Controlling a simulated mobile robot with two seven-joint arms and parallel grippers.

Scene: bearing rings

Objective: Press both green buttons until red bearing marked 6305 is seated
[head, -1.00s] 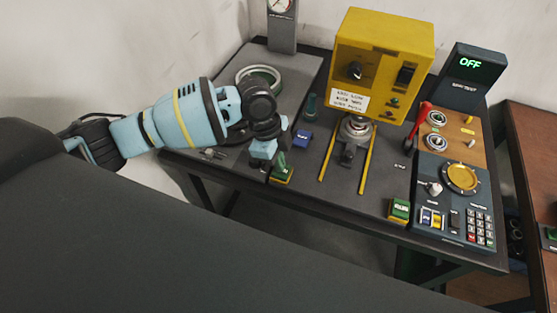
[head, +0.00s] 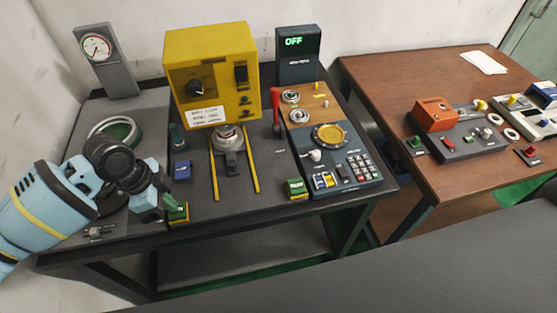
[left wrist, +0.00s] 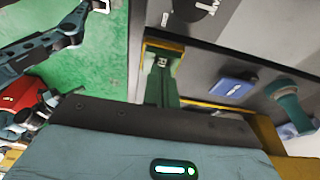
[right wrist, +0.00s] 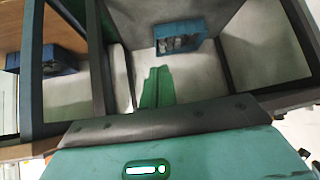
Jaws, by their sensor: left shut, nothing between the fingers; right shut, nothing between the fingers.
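The left green button (head: 179,212) is a small green cap on a yellow base at the table's front left; its base also shows in the left wrist view (left wrist: 165,44). My left gripper (head: 172,203) is shut and empty, its tips at or just above that button; I cannot tell whether they touch it. The right green button (head: 296,187) stands on a yellow base right of the yellow press (head: 212,75). A ring sits under the press on a grey holder (head: 231,150); its colour and 6305 marking are not readable. My right gripper (right wrist: 157,86) is shut and empty, outside the head view.
Yellow rails flank the holder. A blue block (head: 182,170) stands near the left button. A control panel (head: 345,180) with a red lever (head: 276,108) and an OFF display (head: 296,52) is at right. The right wrist view shows table legs and a blue crate (right wrist: 180,33).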

